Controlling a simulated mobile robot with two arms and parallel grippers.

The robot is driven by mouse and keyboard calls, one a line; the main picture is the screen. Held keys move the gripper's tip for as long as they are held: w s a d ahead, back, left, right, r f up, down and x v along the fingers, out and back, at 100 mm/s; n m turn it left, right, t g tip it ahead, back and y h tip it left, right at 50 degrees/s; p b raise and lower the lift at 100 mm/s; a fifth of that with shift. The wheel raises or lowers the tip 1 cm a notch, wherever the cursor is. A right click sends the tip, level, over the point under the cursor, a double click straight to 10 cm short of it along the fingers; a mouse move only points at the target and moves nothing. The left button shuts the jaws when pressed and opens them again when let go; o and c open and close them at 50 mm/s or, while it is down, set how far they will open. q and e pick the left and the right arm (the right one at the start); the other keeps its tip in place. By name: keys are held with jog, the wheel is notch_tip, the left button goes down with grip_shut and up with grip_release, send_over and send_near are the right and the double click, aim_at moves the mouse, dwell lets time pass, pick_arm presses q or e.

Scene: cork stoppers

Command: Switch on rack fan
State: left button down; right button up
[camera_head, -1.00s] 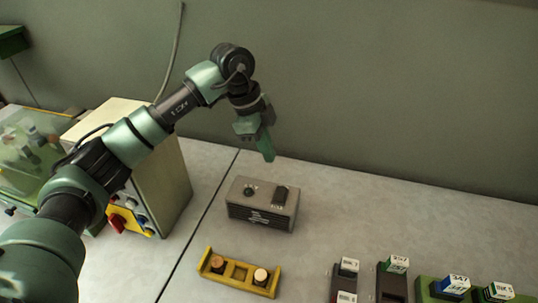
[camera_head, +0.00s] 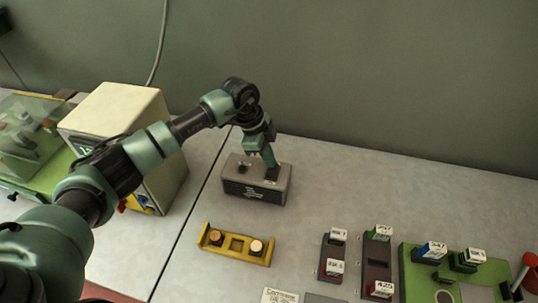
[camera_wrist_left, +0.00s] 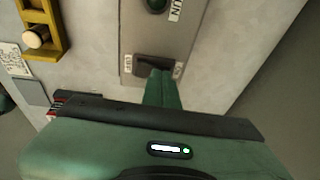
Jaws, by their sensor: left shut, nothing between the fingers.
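The rack fan's control box (camera_head: 256,192) is a grey box with a vented dark front, standing on the bench near the wall. On its top are a dark round knob (camera_head: 243,168) and a black rocker switch (camera_head: 272,173). In the left wrist view the switch (camera_wrist_left: 153,66) has labels at both ends, and the knob (camera_wrist_left: 157,4) sits beside a label ending in "UN". My left gripper (camera_head: 271,160) is shut and empty, its green fingertips at the switch, touching or just above it; I cannot tell which. The fingers (camera_wrist_left: 163,75) cover part of the switch. My right gripper is not in view.
A yellow holder (camera_head: 236,242) with two corks stands in front of the box. Dark racks (camera_head: 374,262) and a green tray (camera_head: 407,275) with labelled blocks are at the right. A cream cabinet (camera_head: 120,122) stands left. The bench right of the box is clear.

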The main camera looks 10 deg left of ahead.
pick_arm(q)
jog(key=shift+w+f+g+b, duration=0.15)
jog(key=shift+f+g+b, duration=0.1)
jog(key=shift+g+b, duration=0.1)
jog(key=shift+w+f+g, duration=0.15)
jog(key=shift+f+g, duration=0.05)
jog(key=shift+g, duration=0.05)
jog(key=shift+s+r+p, duration=0.1)
jog(key=shift+s+p, duration=0.75)
jog(key=shift+s, duration=0.1)
